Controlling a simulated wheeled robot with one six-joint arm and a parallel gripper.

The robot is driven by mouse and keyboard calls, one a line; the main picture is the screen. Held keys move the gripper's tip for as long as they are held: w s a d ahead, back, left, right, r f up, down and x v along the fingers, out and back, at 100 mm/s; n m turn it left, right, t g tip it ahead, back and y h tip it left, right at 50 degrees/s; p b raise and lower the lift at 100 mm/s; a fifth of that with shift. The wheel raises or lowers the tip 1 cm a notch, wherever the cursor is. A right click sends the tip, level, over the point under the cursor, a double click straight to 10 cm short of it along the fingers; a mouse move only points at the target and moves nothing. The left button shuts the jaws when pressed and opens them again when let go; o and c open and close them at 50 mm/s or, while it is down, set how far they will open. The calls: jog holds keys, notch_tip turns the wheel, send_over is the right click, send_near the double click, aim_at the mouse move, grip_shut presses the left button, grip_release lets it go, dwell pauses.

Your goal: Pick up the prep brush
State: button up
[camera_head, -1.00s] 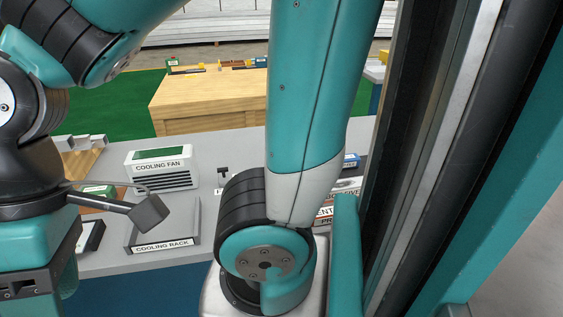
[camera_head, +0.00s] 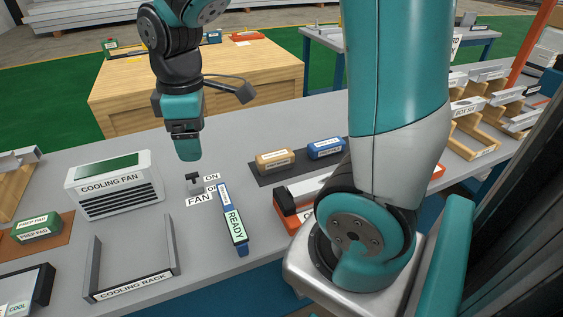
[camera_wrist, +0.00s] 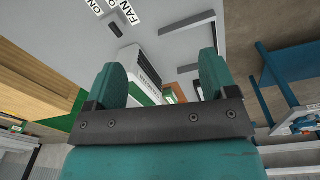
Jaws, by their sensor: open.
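I cannot pick out a prep brush by its label in either view. A green block labelled PREP PAD (camera_head: 38,228) lies on a brown mat at the left of the grey bench in the head view. A tan block (camera_head: 275,159) and a blue block (camera_head: 326,148) lie on a dark mat; their small labels are unreadable. My gripper (camera_head: 187,150) hangs above the bench near the fan switch. The wrist view shows its two teal fingers (camera_wrist: 160,78) spread apart with nothing between them. My arm hides part of the bench at the right.
A white COOLING FAN box (camera_head: 113,187) and a grey COOLING RACK (camera_head: 132,275) stand at left. A black FAN switch (camera_head: 194,182) and a READY indicator (camera_head: 233,220) are mid-bench. An orange-ended tray (camera_head: 290,205) is partly hidden. Wooden racks (camera_head: 475,140) are at right.

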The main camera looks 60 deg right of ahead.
jog(key=w+d+f+n+g+h, duration=0.1)
jog(key=w+d+f, duration=0.1)
jog(key=d, duration=0.4)
jog(key=w+d+f+h, duration=0.1)
jog(key=w+d+f, duration=0.1)
jog(key=d, duration=0.4)
jog(key=n+g+h+b, duration=0.1)
jog(key=n+g+h, duration=0.1)
send_near(273, 155)
jog(key=x, duration=0.5)
jog(key=shift+s+d+f, duration=0.15)
jog(key=shift+d, duration=0.05)
jog(key=shift+p+x, duration=0.3)
jog(key=shift+x, duration=2.7)
jog(key=shift+a+f, duration=0.1)
jog(key=shift+f, duration=0.2)
jog(key=c, duration=1)
